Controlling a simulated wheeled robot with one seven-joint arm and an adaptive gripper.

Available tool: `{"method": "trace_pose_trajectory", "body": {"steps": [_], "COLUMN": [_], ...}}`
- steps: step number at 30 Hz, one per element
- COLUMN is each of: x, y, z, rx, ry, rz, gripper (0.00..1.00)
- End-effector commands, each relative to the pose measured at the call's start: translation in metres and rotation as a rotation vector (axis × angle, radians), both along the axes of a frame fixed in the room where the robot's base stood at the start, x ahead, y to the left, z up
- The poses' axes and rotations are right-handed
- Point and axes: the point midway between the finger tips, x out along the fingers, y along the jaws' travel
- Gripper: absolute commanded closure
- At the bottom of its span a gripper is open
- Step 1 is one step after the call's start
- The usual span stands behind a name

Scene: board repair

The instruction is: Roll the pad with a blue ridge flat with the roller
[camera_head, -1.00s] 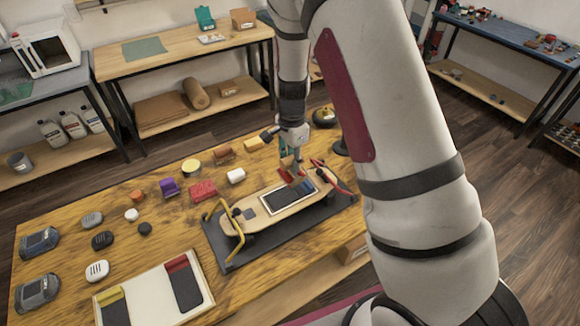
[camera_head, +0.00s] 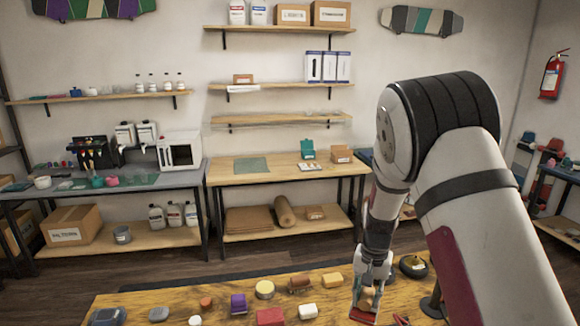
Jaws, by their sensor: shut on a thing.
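My gripper (camera_head: 369,284) is at the lower right of the head view, over the wooden workbench (camera_head: 140,305). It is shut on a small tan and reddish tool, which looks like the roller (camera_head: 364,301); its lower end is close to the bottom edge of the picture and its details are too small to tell. The pad with a blue ridge and the skateboard deck under it are below the picture now, so I cannot see whether the roller touches the pad.
On the workbench stand a purple piece (camera_head: 239,304), a yellow round tin (camera_head: 265,289), a red block (camera_head: 270,317), a white piece (camera_head: 308,311), an orange-yellow block (camera_head: 332,280) and a dark round dish (camera_head: 413,266).

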Motion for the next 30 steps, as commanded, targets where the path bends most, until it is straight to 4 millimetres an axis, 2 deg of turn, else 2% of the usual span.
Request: {"method": "trace_pose_trajectory", "body": {"steps": [3,9,17,20,23,30], "x": [0.007,0.014,0.014,0.011,0.005,-0.014], "y": [0.003,0.005,0.006,0.006,0.005,-0.001], "z": [0.006,0.012,0.012,0.01,0.004,-0.012], "rx": [-0.001,-0.002,-0.002,0.0,0.003,0.005], "ry": [-0.002,-0.002,0.0,0.002,0.005,0.008], "rz": [0.188,0.391,0.43,0.358,0.212,-0.312], "gripper": [0.94,0.94,0.94,0.94,0.94,0.94]}}
